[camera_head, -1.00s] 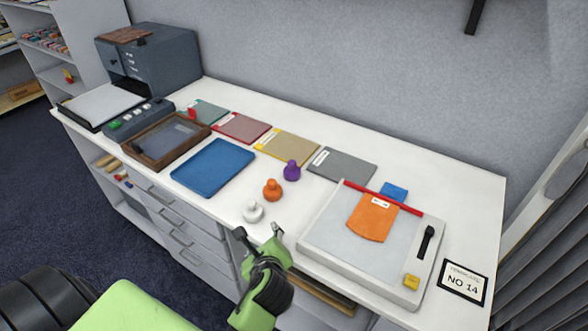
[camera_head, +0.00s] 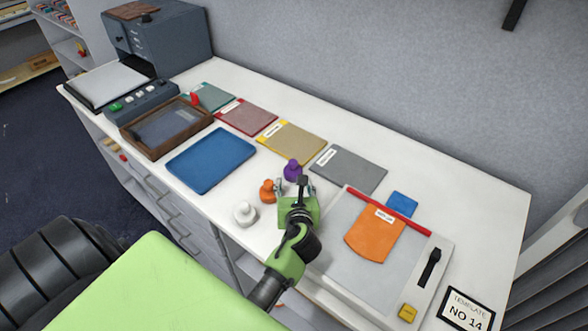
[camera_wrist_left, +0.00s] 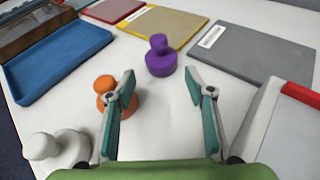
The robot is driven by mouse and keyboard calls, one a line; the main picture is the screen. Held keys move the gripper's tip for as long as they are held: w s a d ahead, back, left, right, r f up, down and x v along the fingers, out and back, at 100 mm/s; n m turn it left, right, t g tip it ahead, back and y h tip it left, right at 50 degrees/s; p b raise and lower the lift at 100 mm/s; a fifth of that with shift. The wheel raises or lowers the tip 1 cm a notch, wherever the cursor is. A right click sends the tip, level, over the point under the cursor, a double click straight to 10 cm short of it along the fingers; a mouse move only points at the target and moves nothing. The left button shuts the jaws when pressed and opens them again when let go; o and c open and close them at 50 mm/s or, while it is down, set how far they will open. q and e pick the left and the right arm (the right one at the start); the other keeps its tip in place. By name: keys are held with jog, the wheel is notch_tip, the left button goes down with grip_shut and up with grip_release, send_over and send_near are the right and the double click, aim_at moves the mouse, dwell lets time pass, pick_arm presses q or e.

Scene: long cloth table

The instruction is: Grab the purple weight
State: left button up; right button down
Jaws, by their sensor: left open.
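The purple weight (camera_head: 292,170) stands upright on the white table, behind the orange and white weights. In the left wrist view the purple weight (camera_wrist_left: 161,57) is ahead of my open left gripper (camera_wrist_left: 166,100), roughly centred between the fingertips and beyond them. In the head view my left gripper (camera_head: 292,184) reaches over the table just in front of the purple weight. Its jaws are empty. The orange weight (camera_wrist_left: 103,88) is close by the left finger, partly hidden by it. My right gripper is not in view.
The white weight (camera_head: 244,212) stands at front left. The blue tray (camera_head: 211,160) lies farther left. A grey folder (camera_head: 349,169) and a tan folder (camera_head: 292,142) lie behind. A board with an orange template (camera_head: 375,235) is to the right.

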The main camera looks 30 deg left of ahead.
aim_at(294, 171)
pick_arm(q)
jog(key=x, duration=0.4)
jog(key=shift+d, duration=0.1)
jog(key=shift+w+f, duration=0.15)
jog(key=shift+w, duration=0.1)
jog(key=shift+w+a+p, duration=0.3)
jog(key=shift+w+a, duration=0.25)
jog(key=shift+a, duration=0.05)
jog(key=x, duration=0.3)
jog(key=shift+w, duration=0.1)
jog(key=shift+w+a+f, duration=0.1)
jog(key=shift+w+f, duration=0.05)
jog(key=shift+c, duration=0.9)
grip_shut()
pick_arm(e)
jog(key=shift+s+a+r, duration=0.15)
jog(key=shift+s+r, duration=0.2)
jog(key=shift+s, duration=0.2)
